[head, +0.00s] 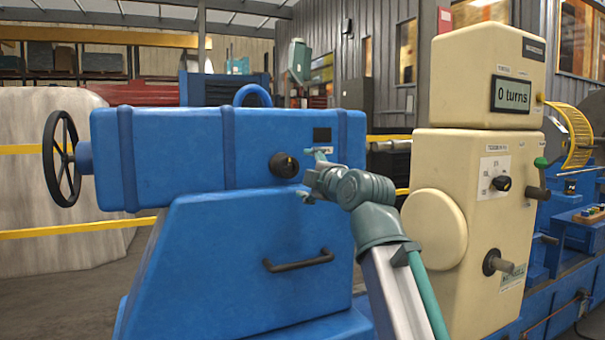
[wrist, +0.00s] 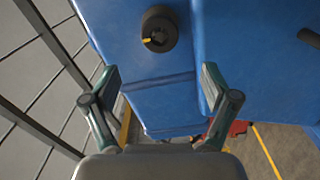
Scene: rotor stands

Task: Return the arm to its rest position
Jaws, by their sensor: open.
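My arm reaches up from the bottom of the head view, and my gripper (head: 316,166) is in front of the upper right part of the blue machine (head: 200,160). In the wrist view my gripper (wrist: 160,82) has its two fingers wide apart with nothing between them. A black knob (head: 284,165) with a yellow mark is on the blue machine, left of my gripper. In the wrist view this knob (wrist: 159,28) is beyond the fingertips and apart from them.
A cream cabinet (head: 470,190) stands right of my arm, with a "0 turns" display (head: 511,95), knobs and a green-tipped lever (head: 541,162). A black handwheel (head: 62,158) is at the blue machine's left end. A black handle (head: 298,261) sticks out below the knob.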

